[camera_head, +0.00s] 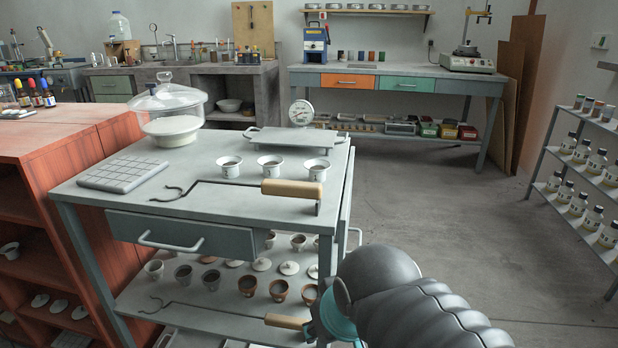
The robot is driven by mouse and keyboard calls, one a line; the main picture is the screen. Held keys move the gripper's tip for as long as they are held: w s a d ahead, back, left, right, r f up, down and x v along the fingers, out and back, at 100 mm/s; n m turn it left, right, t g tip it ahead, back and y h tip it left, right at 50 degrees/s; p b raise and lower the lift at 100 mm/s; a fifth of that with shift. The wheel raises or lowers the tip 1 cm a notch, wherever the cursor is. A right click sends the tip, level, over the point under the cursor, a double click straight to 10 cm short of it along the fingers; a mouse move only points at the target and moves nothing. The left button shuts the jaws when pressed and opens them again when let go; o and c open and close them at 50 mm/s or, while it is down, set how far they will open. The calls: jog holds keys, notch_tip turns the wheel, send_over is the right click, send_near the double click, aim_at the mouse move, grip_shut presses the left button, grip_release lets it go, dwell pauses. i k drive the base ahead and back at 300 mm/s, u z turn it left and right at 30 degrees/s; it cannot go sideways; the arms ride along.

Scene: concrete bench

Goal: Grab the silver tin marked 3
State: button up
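I cannot make out a silver tin marked 3. Several small silvery round containers (377,7) stand in a row on the high wall shelf (366,13) at the back, too small for me to read any mark. Three pale cups (270,166) stand in a row on the grey cart top; small dark marks on their fronts are not legible. My arm reaches in from the bottom right, in front of the cart's lower right corner. My gripper's fingers do not show.
A bottle rack (556,147) stands right. Floor between is clear.

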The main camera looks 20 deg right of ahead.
aim_at(270, 164)
jog(key=k, duration=1.25)
jog(key=z, duration=0.95)
jog(key=i, duration=1.75)
jog(key=u, duration=0.7)
